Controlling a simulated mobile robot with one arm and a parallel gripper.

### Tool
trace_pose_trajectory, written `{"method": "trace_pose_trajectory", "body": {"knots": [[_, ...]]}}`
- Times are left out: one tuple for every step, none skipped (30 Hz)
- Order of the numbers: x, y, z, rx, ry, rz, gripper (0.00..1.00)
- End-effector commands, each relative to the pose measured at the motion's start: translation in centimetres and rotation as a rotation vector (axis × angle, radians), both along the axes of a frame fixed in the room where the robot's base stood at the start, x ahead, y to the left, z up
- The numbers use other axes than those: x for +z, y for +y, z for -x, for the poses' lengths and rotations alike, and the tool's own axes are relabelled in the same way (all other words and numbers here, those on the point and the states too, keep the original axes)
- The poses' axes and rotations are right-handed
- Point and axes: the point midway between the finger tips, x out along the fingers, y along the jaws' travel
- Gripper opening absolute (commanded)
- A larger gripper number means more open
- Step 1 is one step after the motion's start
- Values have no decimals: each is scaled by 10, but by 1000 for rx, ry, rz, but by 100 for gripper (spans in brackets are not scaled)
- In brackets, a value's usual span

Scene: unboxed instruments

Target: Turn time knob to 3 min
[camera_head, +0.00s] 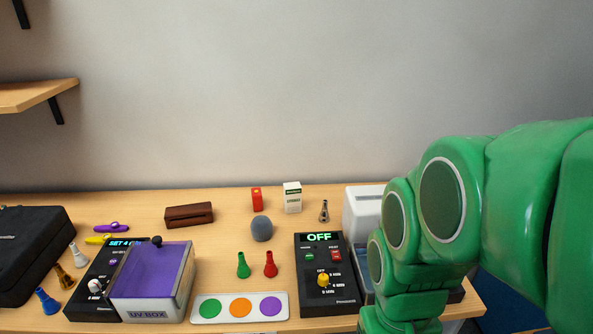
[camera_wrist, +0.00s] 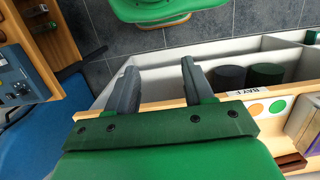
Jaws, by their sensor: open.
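A black control panel (camera_head: 342,249) stands at the front right of the table, its green display reading OFF. It has a yellow knob (camera_head: 323,281) with labels around it; one reads OFF and several end in MIN, the numbers too small to read surely. A second black panel (camera_head: 88,304), left of the UV box, has a white knob (camera_head: 95,286) and a display starting SET 4. My gripper (camera_wrist: 158,64) is open and empty in the wrist view, pointing over the floor, away from both panels. In the head view my arm hides it.
The UV box (camera_head: 148,312) has a purple top. A card with coloured circles (camera_head: 218,317), green and red cones (camera_head: 243,266), a grey rounded object (camera_head: 262,229) and a white container (camera_head: 362,213) share the table. The wrist view shows bins labelled BAY F (camera_wrist: 247,93).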

Motion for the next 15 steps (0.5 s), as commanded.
{"method": "trace_pose_trajectory", "body": {"knots": [[0, 0, -1, 3, 0, 0, 52], [0, 0, -3, 8, -1, -1, 52], [1, 0, -6, 17, -3, -2, 52], [2, 1, -10, 26, -5, -2, 52], [3, 1, -14, 38, -8, -4, 52], [4, 1, -22, 60, -14, -6, 52], [6, 2, -28, 78, -20, -7, 52], [8, 2, -36, 99, -27, -9, 52], [10, 3, -47, 128, -36, -10, 52], [11, 3, -55, 150, -41, -13, 52], [12, 4, -62, 173, -45, -13, 52], [13, 5, -72, 202, -52, -15, 52], [14, 6, -80, 223, -59, -16, 52], [16, 6, -88, 244, -66, -18, 52], [18, 7, -98, 274, -75, -18, 52]]}}
